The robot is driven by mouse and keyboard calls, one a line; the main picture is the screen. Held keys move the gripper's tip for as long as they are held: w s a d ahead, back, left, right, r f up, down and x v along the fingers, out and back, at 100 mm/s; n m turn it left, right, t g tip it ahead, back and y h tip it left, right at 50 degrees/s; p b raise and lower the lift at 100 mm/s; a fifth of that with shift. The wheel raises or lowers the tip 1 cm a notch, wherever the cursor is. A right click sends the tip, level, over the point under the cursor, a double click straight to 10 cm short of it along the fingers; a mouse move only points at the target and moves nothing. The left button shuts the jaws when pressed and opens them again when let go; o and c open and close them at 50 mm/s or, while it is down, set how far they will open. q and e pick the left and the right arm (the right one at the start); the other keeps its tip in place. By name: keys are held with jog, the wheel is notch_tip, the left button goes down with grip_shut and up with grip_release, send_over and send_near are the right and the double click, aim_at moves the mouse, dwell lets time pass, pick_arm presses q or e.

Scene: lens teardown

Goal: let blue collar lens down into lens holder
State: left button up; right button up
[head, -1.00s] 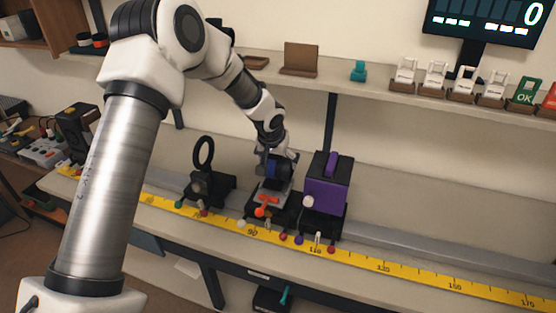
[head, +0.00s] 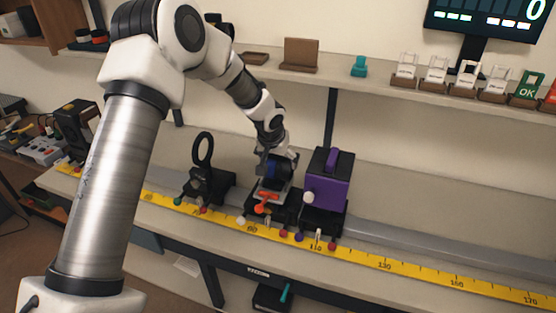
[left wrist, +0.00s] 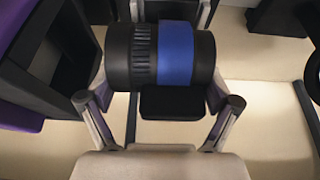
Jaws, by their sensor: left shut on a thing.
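The blue collar lens is a black barrel with a ribbed ring and a wide blue band. It lies across the left wrist view (left wrist: 176,54) and shows partly in the head view (head: 271,170). My left gripper (head: 272,160) is shut on it, with fingers on both sides of the barrel. The lens holder (head: 270,205) is a dark carriage with an orange-red part at its front, directly below the gripper on the rail. The gripper hides much of the lens, and I cannot tell whether the lens touches the holder. My right gripper is not in view.
A purple box (head: 328,187) on a black mount stands close on the right. A black ring on a stand (head: 203,155) is on the left. A yellow ruler (head: 400,268) runs along the bench front. A shelf (head: 375,87) with small stands is behind.

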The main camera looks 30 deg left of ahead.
pick_arm(q)
jog(key=shift+f, duration=0.25)
jog(key=o, duration=1.3)
jog(key=shift+c, duration=0.2)
